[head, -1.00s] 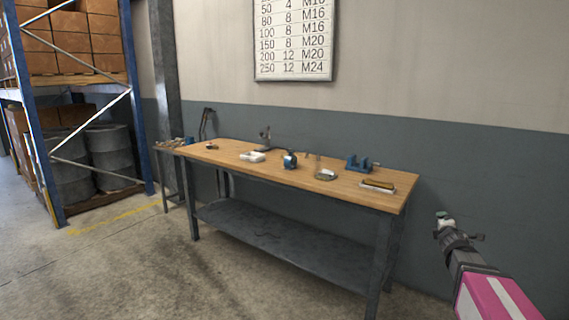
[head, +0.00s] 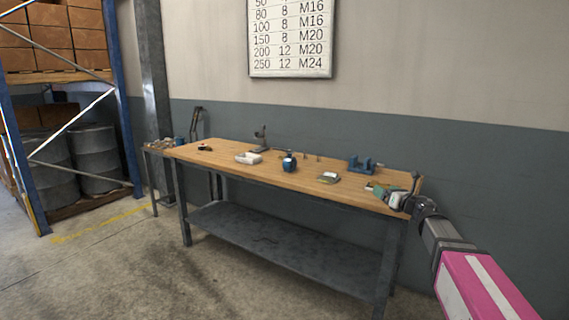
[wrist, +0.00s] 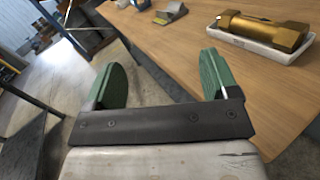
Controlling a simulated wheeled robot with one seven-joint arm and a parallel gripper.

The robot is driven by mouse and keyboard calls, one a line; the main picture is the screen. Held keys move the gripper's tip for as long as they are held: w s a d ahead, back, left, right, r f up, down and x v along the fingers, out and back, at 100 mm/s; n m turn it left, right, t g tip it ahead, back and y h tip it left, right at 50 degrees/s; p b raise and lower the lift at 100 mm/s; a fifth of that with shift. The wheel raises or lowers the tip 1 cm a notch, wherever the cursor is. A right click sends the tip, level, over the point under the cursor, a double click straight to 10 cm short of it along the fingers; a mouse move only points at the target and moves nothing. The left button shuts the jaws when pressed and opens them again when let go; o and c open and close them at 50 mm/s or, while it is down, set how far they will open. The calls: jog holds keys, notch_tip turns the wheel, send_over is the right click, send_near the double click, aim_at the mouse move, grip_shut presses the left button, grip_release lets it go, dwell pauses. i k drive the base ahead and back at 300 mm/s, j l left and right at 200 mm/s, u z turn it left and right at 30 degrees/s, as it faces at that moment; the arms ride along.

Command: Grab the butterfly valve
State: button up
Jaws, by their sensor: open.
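A small round blue object (head: 289,161), which looks like the butterfly valve, stands upright on the middle of the wooden bench; its details are too small to tell. My gripper (head: 378,190) is over the right end of the bench, well to the right of the blue object. In the wrist view my gripper (wrist: 160,75) shows two green fingers wide apart, with nothing between them.
A brass cylinder (wrist: 265,30) lies in a white tray (wrist: 262,50) beside my gripper. A rack (head: 128,150) stands left.

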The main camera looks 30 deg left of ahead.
aim_at(287, 160)
jog(key=i+j, duration=0.15)
jog(key=j, duration=0.25)
jog(key=i+j, duration=0.1)
jog(key=j, duration=0.3)
jog(key=i+j, duration=0.15)
jog(key=j, duration=0.25)
jog(key=i+j, duration=0.15)
jog(key=j, duration=0.25)
jog(key=i+j, duration=0.15)
jog(key=j, duration=0.25)
